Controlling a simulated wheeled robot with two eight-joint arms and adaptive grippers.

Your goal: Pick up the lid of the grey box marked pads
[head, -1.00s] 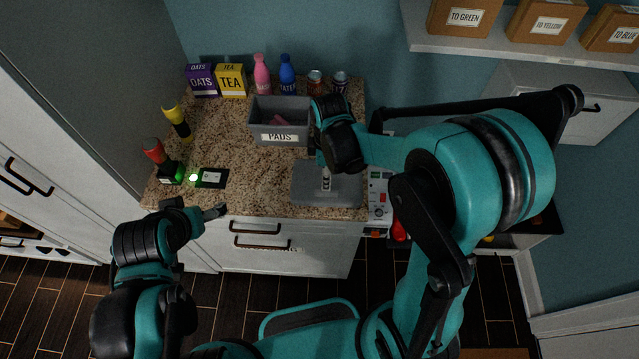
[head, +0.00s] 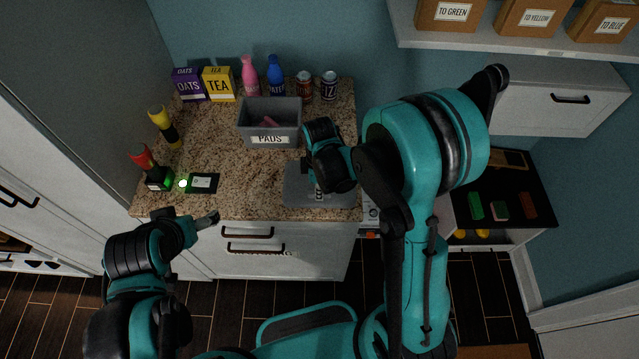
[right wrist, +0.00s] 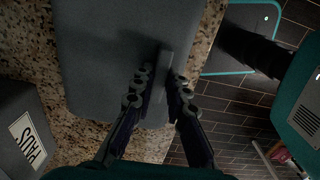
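The open grey box (head: 262,109) marked PADS stands on the counter with something pink inside; its label also shows in the right wrist view (right wrist: 28,141). Its flat grey lid (head: 296,190) lies on the counter in front and to the right, partly hidden by my right arm. In the right wrist view the lid (right wrist: 100,45) has a raised bar handle (right wrist: 164,62). My right gripper (right wrist: 161,76) is open, its fingertips on either side of the handle, with gaps visible; contact cannot be told. My left gripper (head: 208,220) is near the counter's front edge, away from the lid, its opening unclear.
Bottles, cans (head: 328,86) and the OATS (head: 188,85) and TEA (head: 219,84) boxes line the counter's back. Two torches and a black device (head: 203,183) with a green light are at left. The counter's middle is clear. A shelf with cardboard boxes hangs at upper right.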

